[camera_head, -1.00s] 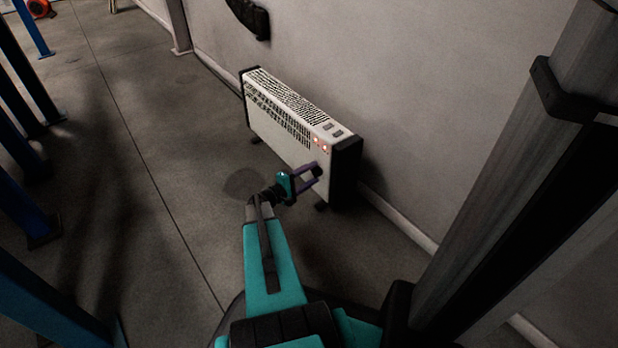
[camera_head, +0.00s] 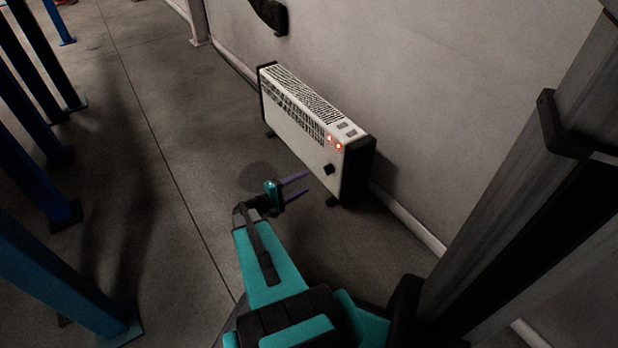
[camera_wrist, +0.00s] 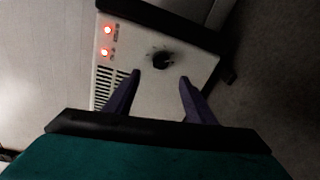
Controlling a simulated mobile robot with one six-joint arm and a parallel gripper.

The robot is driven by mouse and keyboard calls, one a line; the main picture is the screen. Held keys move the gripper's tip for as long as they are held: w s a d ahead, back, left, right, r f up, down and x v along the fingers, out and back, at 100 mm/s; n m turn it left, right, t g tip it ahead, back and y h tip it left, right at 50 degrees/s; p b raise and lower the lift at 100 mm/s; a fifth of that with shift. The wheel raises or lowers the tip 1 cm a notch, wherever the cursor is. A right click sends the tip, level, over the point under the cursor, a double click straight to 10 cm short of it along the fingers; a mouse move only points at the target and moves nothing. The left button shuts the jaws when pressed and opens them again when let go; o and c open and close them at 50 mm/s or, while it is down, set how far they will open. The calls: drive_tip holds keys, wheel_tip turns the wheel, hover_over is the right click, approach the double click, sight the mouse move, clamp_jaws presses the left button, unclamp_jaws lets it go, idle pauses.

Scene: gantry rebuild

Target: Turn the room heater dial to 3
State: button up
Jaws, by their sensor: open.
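The room heater (camera_head: 296,132) is a white box with black ends, standing on the floor by the wall. Its black dial (camera_head: 329,169) is on the front face near the right end, below two lit red lamps (camera_head: 334,143). In the wrist view the dial (camera_wrist: 162,60) shows dark with small marks around it, too blurred to read. My gripper (camera_head: 306,183) is open and empty, in front of the heater and apart from the dial. In the wrist view my two purple fingers (camera_wrist: 160,77) point toward the dial, which lies beyond and between the tips.
A pale wall (camera_head: 420,90) runs behind the heater. A dark object (camera_head: 268,14) is mounted on it. Several blue posts (camera_head: 40,190) stand at the left. The grey floor (camera_head: 190,140) between the posts and the heater is clear.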

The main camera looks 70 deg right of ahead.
drive_tip(key=shift+v, duration=1.3)
drive_tip(key=shift+p, duration=0.3)
